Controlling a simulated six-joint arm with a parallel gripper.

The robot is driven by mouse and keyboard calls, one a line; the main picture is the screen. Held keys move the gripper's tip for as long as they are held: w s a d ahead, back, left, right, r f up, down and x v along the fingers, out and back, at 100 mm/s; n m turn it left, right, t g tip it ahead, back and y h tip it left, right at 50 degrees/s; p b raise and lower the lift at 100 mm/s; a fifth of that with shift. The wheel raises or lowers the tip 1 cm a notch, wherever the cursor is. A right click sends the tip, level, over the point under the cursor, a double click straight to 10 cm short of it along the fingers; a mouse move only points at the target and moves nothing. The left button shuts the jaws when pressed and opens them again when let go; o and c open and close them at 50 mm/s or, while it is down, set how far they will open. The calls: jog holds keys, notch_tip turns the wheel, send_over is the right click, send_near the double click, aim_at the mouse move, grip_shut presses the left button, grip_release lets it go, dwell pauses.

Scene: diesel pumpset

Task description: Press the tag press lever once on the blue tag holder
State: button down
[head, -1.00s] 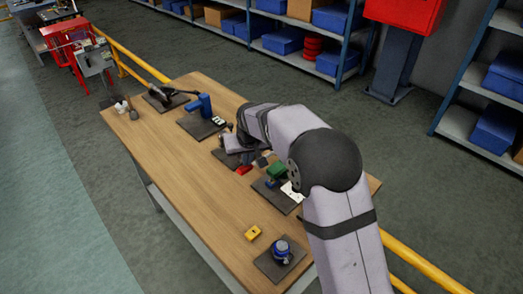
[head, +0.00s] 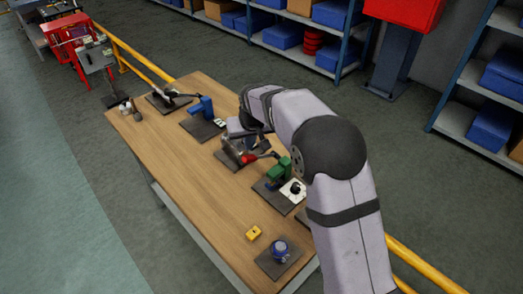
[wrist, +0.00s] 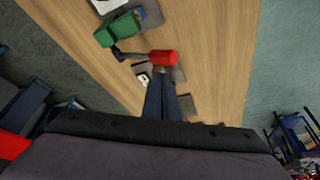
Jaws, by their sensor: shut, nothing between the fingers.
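The blue tag holder (head: 205,106) stands on a dark plate toward the far end of the table, with a white tag piece (head: 219,122) at its foot. A green press (head: 281,168) stands nearer, with a red-handled lever. The red handle (head: 247,159) points left, and it also shows in the wrist view (wrist: 162,57). My gripper (wrist: 159,73) is shut and empty. Its tips appear close to the red handle in the wrist view; contact cannot be told. In the head view my arm partly hides the gripper.
The wooden table (head: 185,160) has free room along its left side. A white piece with a black knob (head: 293,190) sits beside the green press. Yellow rails run behind.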

jog(key=r+p, duration=0.1)
jog(key=r, duration=0.1)
jog(key=r+p, duration=0.1)
jog(key=r, duration=0.1)
jog(key=shift+w+d+r+p, duration=0.1)
jog(key=shift+w+d+p, duration=0.1)
jog(key=shift+p, duration=0.2)
dwell(0.5)
jog(key=s+d+f+n+g+h, duration=0.1)
jog(key=s+d+f+g, duration=0.1)
jog(key=s+d+f, duration=0.5)
jog(key=s+f+g, duration=0.3)
jog(key=s+f, duration=0.1)
jog(key=s, duration=0.8)
jog(key=s+d+m+g+b, duration=0.1)
jog(key=s+d, duration=0.3)
jog(key=s, duration=0.4)
jog(key=s+d+m+b, duration=0.1)
jog(key=s+d, duration=0.4)
jog(key=s, duration=0.2)
jog(key=shift+w+d+r+m+t+b, duration=0.15)
jog(key=shift+d+r+m+t+b, duration=0.4)
jog(key=shift+d, duration=0.4)
jog(key=shift+w+d+r+m+t+b, duration=0.15)
jog(key=shift+d+r+m+t+b, duration=0.2)
jog(key=shift+d+r, duration=0.5)
